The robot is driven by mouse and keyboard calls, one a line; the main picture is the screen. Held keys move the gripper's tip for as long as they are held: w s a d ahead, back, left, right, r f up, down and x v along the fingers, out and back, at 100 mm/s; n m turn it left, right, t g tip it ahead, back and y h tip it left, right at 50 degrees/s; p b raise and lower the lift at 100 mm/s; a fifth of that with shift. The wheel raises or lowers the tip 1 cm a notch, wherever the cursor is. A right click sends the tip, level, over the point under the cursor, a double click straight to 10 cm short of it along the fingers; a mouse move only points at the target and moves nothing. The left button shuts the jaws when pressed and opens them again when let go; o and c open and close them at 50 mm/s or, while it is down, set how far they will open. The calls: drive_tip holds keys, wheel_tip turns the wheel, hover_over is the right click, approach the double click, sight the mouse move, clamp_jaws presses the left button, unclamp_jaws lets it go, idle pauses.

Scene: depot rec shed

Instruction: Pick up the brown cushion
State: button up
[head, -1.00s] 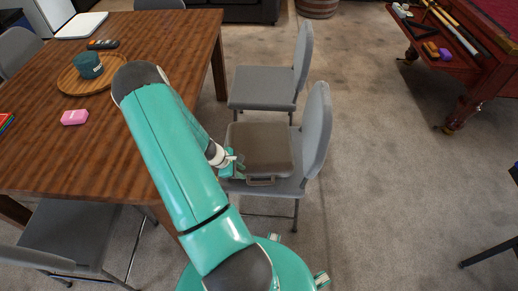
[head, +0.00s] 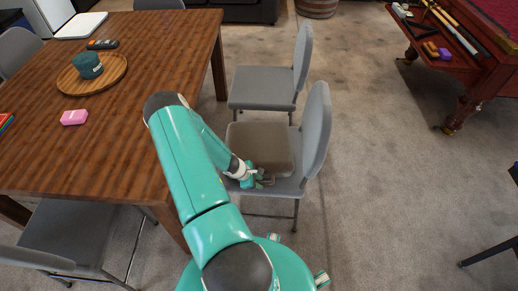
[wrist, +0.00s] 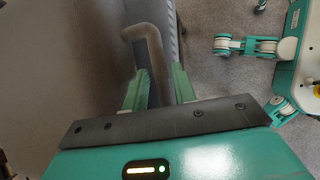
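The brown cushion (head: 262,143) lies flat on the seat of a grey chair (head: 317,130) beside the table. It is a boxy grey-brown pad with a loop handle (head: 265,182) on its near side. In the wrist view the cushion (wrist: 60,60) fills the left, and the bent brown handle (wrist: 153,50) reaches between my fingers. My gripper (head: 262,177) is at the cushion's near edge, by the handle. In the wrist view my gripper (wrist: 158,75) has its two green fingers apart, one on each side of the handle; firm contact on both sides does not show.
The wooden table (head: 150,130) stands close on the left, with a round tray (head: 112,78), a teal cup (head: 88,66) and a pink block (head: 74,117). Another grey chair (head: 262,88) is behind. A pool table (head: 480,60) is far right; the carpet between is clear.

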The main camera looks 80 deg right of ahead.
drive_tip(key=shift+s+d+f, duration=0.1)
drive_tip(key=shift+s+f, duration=0.1)
drive_tip(key=shift+f, duration=0.15)
clamp_jaws()
drive_tip(key=shift+r, duration=0.1)
